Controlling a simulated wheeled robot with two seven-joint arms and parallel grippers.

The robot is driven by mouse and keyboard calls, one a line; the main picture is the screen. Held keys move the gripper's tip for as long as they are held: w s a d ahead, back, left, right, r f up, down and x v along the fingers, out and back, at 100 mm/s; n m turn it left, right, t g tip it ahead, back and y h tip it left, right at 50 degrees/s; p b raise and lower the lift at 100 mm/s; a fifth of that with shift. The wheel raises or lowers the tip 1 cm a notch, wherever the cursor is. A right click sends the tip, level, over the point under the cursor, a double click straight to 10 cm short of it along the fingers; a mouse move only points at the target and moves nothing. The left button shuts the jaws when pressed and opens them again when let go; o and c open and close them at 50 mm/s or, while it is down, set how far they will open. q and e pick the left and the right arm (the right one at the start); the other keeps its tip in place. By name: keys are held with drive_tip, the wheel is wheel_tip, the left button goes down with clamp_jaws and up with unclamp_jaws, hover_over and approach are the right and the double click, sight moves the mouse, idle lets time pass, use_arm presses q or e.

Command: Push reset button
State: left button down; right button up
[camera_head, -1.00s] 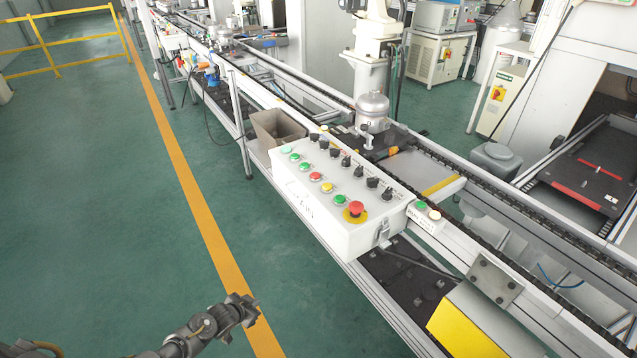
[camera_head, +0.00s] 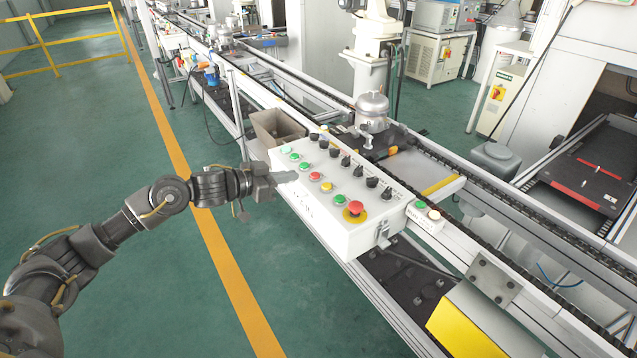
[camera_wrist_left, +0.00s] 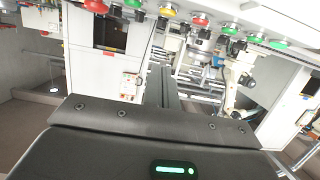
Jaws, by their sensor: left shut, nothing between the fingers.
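A white control box (camera_head: 345,232) carries a row of round buttons: a pale one (camera_head: 286,150), several green ones, a red one (camera_head: 315,176), a yellow one (camera_head: 327,187) and a red mushroom button (camera_head: 355,210) on a yellow ring. Labels are too small to read, so I cannot tell which is reset. My left gripper (camera_head: 289,177) is shut and empty, its tip by the box's left front edge, left of the red button. Contact is not visible. In the left wrist view its shut fingers (camera_wrist_left: 164,88) point toward the button row, with the red button (camera_wrist_left: 200,20) above.
Black selector switches (camera_head: 346,160) stand behind the buttons. A small two-button box (camera_head: 425,216) sits to the right. A brown bin (camera_head: 278,132) stands behind the control box's left end. The conveyor runs behind; open green floor lies to the left.

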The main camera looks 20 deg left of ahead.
use_arm(q)
drive_tip(key=shift+w, duration=0.1)
drive_tip(key=p, duration=0.3)
hover_over(319, 193)
wheel_tip(319, 193, down, 2)
drive_tip(key=shift+w+d+f, duration=0.1)
drive_tip(key=shift+w+d, duration=0.05)
wheel_tip(319, 193, down, 3)
drive_tip(key=shift+r, duration=0.15)
drive_tip(key=shift+f+p, duration=0.4)
drive_tip(key=shift+f, duration=0.35)
drive_tip(key=shift+f, duration=0.1)
